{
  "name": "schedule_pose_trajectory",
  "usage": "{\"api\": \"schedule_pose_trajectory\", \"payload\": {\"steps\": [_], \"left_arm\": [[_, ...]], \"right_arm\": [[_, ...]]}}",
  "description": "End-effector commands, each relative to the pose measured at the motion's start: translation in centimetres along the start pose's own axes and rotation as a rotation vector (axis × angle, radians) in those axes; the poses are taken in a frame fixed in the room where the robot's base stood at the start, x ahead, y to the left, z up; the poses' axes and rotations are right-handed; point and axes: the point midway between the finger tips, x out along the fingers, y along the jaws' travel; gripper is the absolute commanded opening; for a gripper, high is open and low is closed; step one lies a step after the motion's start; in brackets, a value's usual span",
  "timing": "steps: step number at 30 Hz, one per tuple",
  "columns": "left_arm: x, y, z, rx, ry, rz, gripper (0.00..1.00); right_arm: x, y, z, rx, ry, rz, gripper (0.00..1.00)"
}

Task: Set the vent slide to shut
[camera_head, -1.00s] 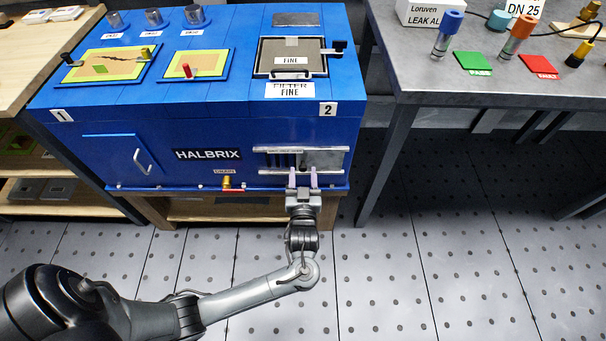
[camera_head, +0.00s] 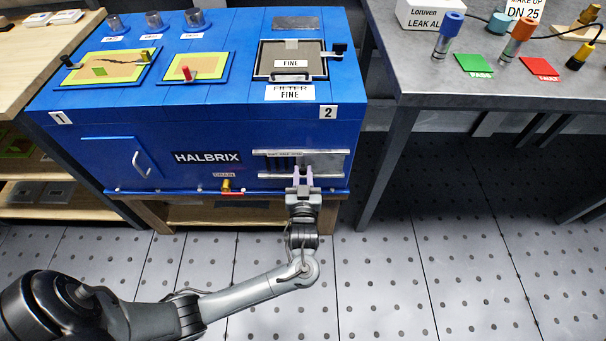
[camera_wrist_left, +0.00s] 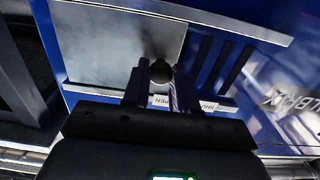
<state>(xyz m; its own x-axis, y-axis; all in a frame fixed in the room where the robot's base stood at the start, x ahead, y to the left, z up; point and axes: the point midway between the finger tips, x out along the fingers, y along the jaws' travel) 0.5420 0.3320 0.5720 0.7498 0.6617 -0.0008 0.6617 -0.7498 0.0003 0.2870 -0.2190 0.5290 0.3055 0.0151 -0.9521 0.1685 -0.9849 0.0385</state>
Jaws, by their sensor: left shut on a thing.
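The vent slide is a grey metal plate (camera_head: 328,163) between two rails on the lower right front of the blue HALBRIX box. In the left wrist view the plate (camera_wrist_left: 110,50) lies beside several dark open slots (camera_wrist_left: 215,65), which it leaves uncovered. A dark round knob (camera_wrist_left: 160,72) stands by the plate's slot-side edge, near the partly hidden OPEN label (camera_wrist_left: 161,101). The SHUT label (camera_wrist_left: 208,105) is on the slot side. My left gripper (camera_head: 303,174) is at the vent, its fingers (camera_wrist_left: 157,88) shut on the knob. My right gripper is out of view.
A brass drain valve with a red handle (camera_head: 227,186) juts from the box left of the vent. A door with a handle (camera_head: 140,163) is farther left. A grey bench (camera_head: 430,85) stands to the right. The floor (camera_head: 400,270) in front is clear.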

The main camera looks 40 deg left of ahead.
Motion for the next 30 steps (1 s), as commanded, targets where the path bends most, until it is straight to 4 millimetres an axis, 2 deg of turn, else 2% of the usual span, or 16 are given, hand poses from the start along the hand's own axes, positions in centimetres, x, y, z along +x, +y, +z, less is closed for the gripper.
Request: {"api": "schedule_pose_trajectory", "payload": {"steps": [5, 8, 15, 21, 30], "left_arm": [[0.0, -0.2, -0.1, 0.001, -0.001, 0.000, 0.00], [0.0, -1.3, -0.4, 0.004, -0.003, -0.003, 0.00], [-0.1, -6.7, -0.7, 0.008, -0.004, -0.005, 0.00], [0.0, -10.0, -0.2, 0.004, -0.003, -0.003, 0.00], [0.0, -10.6, 0.0, 0.001, 0.001, -0.004, 0.00]], "right_arm": [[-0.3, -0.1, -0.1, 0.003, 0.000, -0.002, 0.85], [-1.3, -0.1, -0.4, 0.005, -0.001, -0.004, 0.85], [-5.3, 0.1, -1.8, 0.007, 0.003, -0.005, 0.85], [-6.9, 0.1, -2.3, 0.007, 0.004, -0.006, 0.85], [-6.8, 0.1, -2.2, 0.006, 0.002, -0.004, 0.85]]}}
